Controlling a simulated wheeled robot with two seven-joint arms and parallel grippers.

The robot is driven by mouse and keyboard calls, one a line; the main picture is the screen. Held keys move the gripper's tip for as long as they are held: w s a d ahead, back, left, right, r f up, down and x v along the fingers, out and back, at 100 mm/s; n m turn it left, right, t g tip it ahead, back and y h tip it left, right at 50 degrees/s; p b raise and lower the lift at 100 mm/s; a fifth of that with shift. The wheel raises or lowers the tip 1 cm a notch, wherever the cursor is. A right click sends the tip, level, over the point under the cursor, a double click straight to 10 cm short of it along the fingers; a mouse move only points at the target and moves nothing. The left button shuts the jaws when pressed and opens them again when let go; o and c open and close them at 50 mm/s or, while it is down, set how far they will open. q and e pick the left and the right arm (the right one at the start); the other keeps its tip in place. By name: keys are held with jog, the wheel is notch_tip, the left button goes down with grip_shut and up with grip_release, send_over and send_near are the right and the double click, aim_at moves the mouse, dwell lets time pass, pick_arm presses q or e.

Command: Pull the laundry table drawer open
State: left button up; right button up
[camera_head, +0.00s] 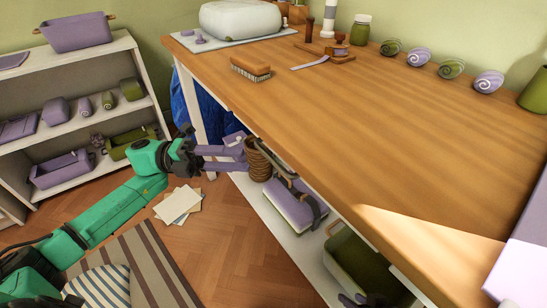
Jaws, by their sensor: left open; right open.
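The laundry table (400,120) has a wooden top and pale legs. Its drawer front and handle cannot be made out; the front below the top is seen at a steep angle. My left gripper (243,159) is open, its two purple fingers pointing right below the front edge of the top. The fingertips are beside a brown woven basket (259,163); I cannot tell whether they touch it. My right gripper (364,300) shows only as dark tips at the bottom edge, mostly cut off, in front of the lower shelf.
A lavender bag with dark straps (293,203) and a green box (358,262) are on the table's lower shelf. Papers (178,204) and a striped rug (140,262) lie on the floor. A white shelf unit (95,62) stands left. A brush (250,69) lies on the tabletop.

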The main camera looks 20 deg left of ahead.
aim_at(275, 159)
pick_arm(q)
jog(key=d, duration=0.5)
jog(key=d+r, duration=0.1)
jog(key=d, duration=0.2)
jog(key=shift+w+d+r, duration=0.1)
jog(key=shift+w+d, duration=0.15)
jog(key=shift+d, duration=0.05)
jog(key=shift+c, duration=0.3)
grip_shut()
dwell(0.5)
